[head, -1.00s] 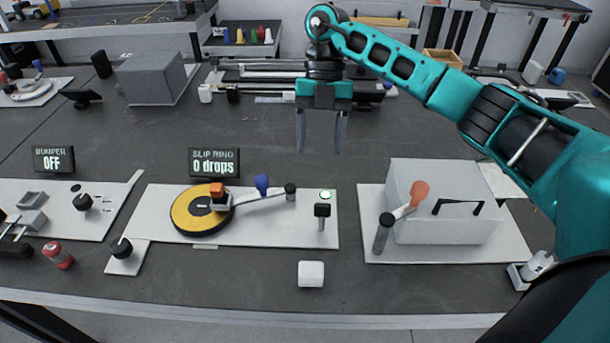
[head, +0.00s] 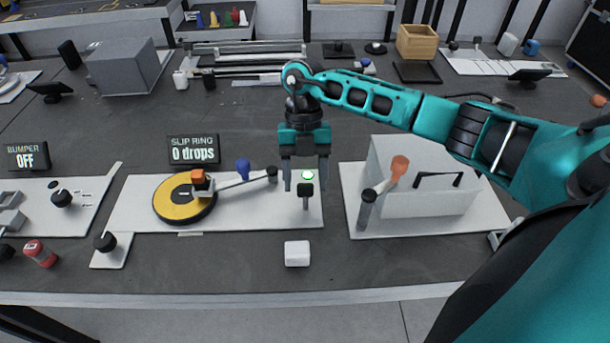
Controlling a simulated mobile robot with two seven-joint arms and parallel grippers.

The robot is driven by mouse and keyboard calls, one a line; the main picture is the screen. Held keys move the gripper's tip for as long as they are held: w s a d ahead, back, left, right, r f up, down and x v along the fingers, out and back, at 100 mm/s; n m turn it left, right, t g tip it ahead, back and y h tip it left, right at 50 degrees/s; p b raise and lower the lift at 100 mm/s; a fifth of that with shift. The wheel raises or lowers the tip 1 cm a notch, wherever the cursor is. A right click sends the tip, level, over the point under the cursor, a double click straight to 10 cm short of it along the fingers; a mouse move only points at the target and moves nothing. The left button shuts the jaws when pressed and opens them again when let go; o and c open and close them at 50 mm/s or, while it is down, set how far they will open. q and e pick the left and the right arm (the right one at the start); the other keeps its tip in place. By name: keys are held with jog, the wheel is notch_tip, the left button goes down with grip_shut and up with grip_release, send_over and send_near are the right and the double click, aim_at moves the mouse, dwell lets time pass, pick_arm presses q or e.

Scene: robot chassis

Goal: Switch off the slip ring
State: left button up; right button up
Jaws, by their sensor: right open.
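The slip ring station is a white plate (head: 240,215) with a yellow disc (head: 170,201) and an arm carrying an orange block (head: 198,180) over it. Its sign (head: 194,150) reads "SLIP RING 0 drops". At the plate's right end a small black-topped lever (head: 306,190) stands upright, with a green lit lamp (head: 307,175) just behind it. My right gripper (head: 305,186) is open and points down. Its two fingers appear on either side of the lamp and lever in the picture; I cannot tell whether they touch the lever. My left gripper is not in view.
A grey box (head: 420,190) with an orange-knobbed lever (head: 398,168) stands to the right. A white cube (head: 297,253) lies in front of the plate. A blue knob (head: 243,168) and a black post (head: 272,174) stand left of the gripper. The bumper station's sign (head: 28,156) reads OFF.

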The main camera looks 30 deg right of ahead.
jog(key=shift+f, duration=0.1)
jog(key=shift+c, duration=1.3)
jog(key=c, duration=0.8)
